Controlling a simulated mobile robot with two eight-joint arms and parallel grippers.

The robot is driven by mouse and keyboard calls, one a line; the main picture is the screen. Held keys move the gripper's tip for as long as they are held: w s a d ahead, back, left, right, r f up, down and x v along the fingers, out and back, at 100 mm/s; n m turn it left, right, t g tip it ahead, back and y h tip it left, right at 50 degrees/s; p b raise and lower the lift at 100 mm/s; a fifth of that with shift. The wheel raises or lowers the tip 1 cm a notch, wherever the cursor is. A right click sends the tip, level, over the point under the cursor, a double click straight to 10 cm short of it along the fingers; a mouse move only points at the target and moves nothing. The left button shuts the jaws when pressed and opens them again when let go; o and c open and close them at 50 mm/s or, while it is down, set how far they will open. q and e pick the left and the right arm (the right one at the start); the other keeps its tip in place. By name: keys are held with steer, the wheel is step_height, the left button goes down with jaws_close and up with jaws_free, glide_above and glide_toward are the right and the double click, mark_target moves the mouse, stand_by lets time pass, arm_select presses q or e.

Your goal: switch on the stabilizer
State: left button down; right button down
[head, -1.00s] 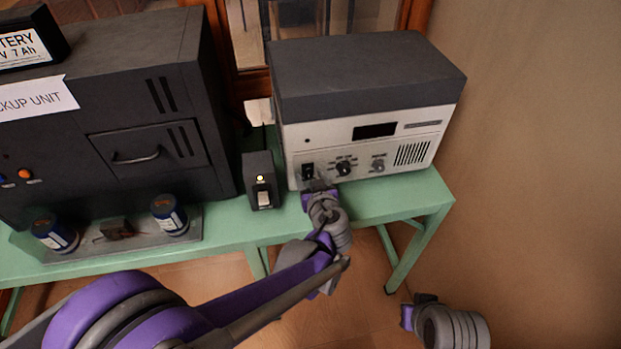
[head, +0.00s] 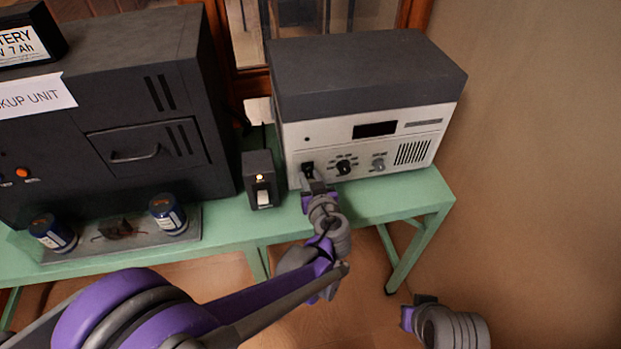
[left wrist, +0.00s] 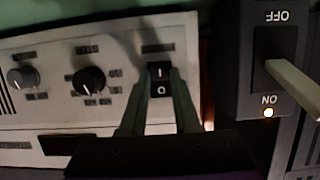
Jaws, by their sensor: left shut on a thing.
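The stabilizer, which I take to be the unit with a pale front panel (head: 372,143) and dark top, stands on the right part of the green table. Its black rocker switch (head: 307,169) is at the panel's lower left. My left gripper (head: 311,182) is at this switch. In the left wrist view the fingers (left wrist: 162,78) lie on either side of the rocker (left wrist: 160,80), marked I and O, and are shut on it. Which way the rocker is tipped I cannot tell. My right gripper (head: 408,317) hangs low at bottom right, its jaws unclear.
A small dark switch box (head: 262,180) with a pale lever and lit lamp stands just left of the stabilizer. Further left are the dark backup unit (head: 140,110) and a plate (head: 90,248) with two blue cylinders. A wall (head: 530,130) closes the right side.

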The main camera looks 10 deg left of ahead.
arm_select(q)
steer(key=shift+f+t+y+b, duration=0.4)
steer(key=shift+f+t+b, duration=0.1)
steer(key=shift+t+b, duration=0.6)
steer(key=shift+r+t, duration=0.1)
steer(key=shift+t, duration=0.2)
steer(key=c, duration=0.6)
jaws_free()
steer(key=shift+c, duration=0.2)
steer(key=v, duration=1)
steer(key=shift+s, duration=0.35)
steer(key=shift+d, duration=0.15)
